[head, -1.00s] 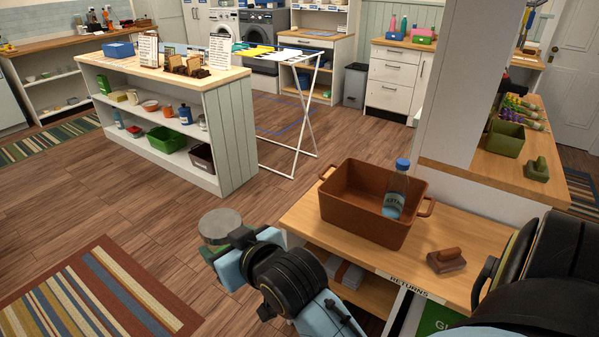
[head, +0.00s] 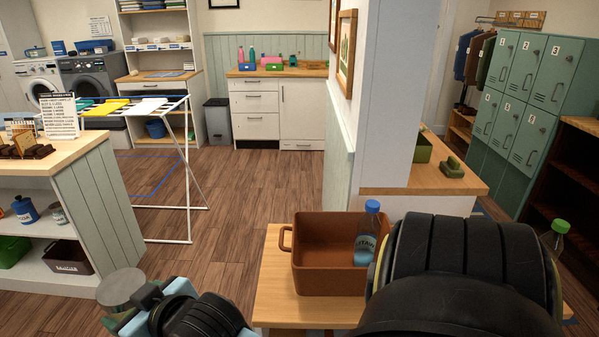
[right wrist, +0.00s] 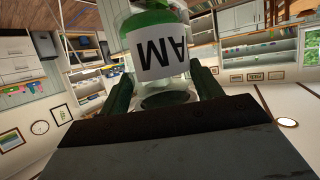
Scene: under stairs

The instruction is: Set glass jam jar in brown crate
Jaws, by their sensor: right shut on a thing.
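The glass jam jar (head: 119,287) is in my right gripper (head: 138,306), low at the left of the head view. Its round grey top faces up. The right wrist view (right wrist: 165,50) shows its clear glass, green part and white label ending in "AM" between the fingers. The brown crate (head: 325,279) stands on a wooden counter, well to the right of the jar and apart from it. A clear bottle with a blue cap (head: 371,207) stands in the crate's right part. My arm hides the crate's right end. My left gripper is not in view.
The wooden counter (head: 281,306) has bare top left of the crate. A white wall end and a ledge with a green brush (head: 452,168) stand behind it. A shelf unit (head: 92,215) and a drying rack (head: 190,195) are at left. Open floor lies between.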

